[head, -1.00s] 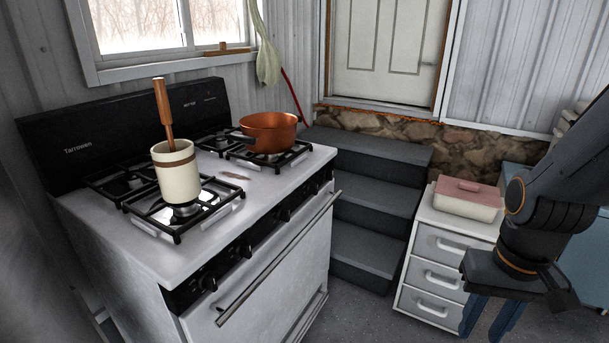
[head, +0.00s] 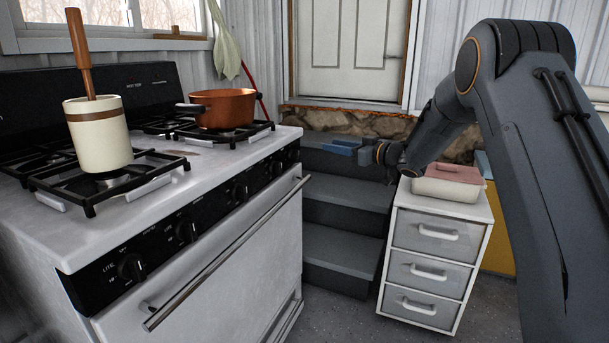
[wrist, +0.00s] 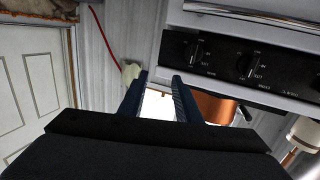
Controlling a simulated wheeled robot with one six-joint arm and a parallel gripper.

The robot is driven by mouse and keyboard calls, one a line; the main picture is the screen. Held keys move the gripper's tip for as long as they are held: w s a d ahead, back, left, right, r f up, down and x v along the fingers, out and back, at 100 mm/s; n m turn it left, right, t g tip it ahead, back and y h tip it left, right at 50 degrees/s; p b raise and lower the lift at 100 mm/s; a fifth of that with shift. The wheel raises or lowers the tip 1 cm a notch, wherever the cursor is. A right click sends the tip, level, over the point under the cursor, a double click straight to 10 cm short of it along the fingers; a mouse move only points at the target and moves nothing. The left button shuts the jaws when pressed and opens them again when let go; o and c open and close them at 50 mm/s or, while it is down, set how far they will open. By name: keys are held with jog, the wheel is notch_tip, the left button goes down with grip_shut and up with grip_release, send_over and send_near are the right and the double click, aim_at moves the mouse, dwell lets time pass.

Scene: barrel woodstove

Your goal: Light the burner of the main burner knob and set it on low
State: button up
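The white stove (head: 215,262) has a black front panel with a row of black knobs. The nearest knob (head: 131,267) has a small "LITE" mark beside it; further along are another knob (head: 187,231), a middle knob (head: 238,192) and a far knob (head: 279,165). I cannot tell which is the main burner knob. The wrist view shows one knob (wrist: 195,50) and another knob (wrist: 247,63) beyond my fingers. My gripper (head: 340,147) is in front of the steps, right of the stove and apart from the knobs. Its blue fingers (wrist: 160,77) are parted and empty. No flame shows.
A cream crock (head: 98,140) with a wooden-handled tool stands on a near burner. A copper pot (head: 225,108) stands on a far burner. The oven handle (head: 230,250) juts out below the knobs. A drawer unit (head: 436,240) with a lidded dish (head: 450,181) stands right of the steps (head: 345,205).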

aim_at(295, 156)
jog(key=a+f+n+g+y+b, duration=0.1)
jog(key=a, duration=0.2)
jog(key=a+f+n+g+y+b, duration=0.1)
jog(key=a+g, duration=0.1)
jog(key=a, duration=0.2)
jog(key=a+f+n+g+y, duration=0.1)
jog(key=a+f, duration=0.1)
jog(key=a, duration=0.1)
jog(key=shift+w+a+b, duration=0.2)
jog(key=shift+w+b, duration=0.2)
grip_shut()
